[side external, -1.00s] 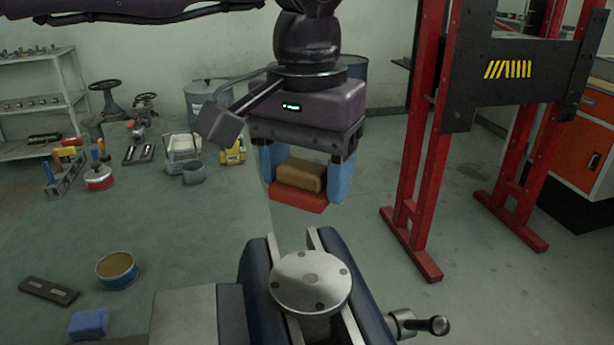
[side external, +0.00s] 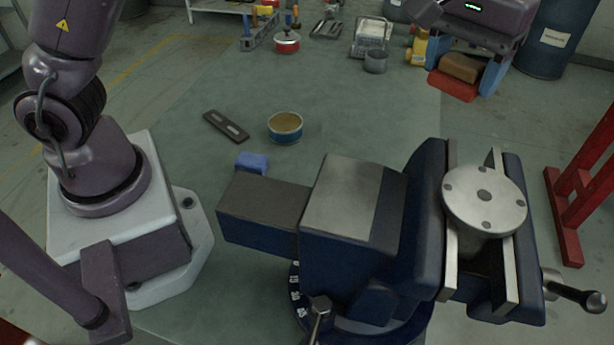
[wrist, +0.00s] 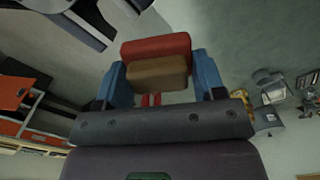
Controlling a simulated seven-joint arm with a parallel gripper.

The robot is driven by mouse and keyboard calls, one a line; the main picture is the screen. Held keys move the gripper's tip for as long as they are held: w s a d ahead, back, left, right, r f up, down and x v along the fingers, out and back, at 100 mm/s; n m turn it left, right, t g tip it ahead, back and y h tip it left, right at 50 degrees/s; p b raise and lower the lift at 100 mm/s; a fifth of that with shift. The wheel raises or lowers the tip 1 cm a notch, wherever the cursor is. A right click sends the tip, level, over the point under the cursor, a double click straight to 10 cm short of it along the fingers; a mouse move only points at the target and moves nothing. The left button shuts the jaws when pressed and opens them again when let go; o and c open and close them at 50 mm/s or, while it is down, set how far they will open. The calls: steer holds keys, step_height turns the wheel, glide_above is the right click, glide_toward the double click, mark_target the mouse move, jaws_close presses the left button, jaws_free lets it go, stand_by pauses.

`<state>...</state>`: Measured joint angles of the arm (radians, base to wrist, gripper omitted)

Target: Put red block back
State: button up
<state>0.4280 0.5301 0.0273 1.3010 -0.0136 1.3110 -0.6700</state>
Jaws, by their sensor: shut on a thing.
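My gripper (side external: 462,70) is at the upper right of the side view, beyond the vise. Its two blue fingers are shut on a red block (side external: 453,87) with a tan block (side external: 462,66) directly against it, on the palm side. I cannot tell whether the two are joined. In the wrist view the red block (wrist: 155,47) lies at the fingertips and the tan block (wrist: 157,74) sits between the fingers. Both are held in the air, with no surface touching them that I can see.
A blue vise (side external: 405,220) with a round metal disc (side external: 484,194) in its jaws stands in front. An open round tin (side external: 285,127), a dark slotted plate (side external: 226,126) and a small blue block (side external: 252,162) lie on the green surface. A red frame (side external: 580,185) stands at right.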

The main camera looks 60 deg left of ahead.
steer(key=a+f+n, duration=0.2)
steer(key=a+f, duration=0.4)
steer(key=a, duration=0.2)
steer(key=n, duration=0.4)
glide_above(303, 177)
step_height(303, 177, down, 21)
steer(key=shift+r, duration=0.2)
steer(key=shift+f, duration=2.1)
steer(key=shift+f, duration=0.15)
steer(key=o, duration=0.9)
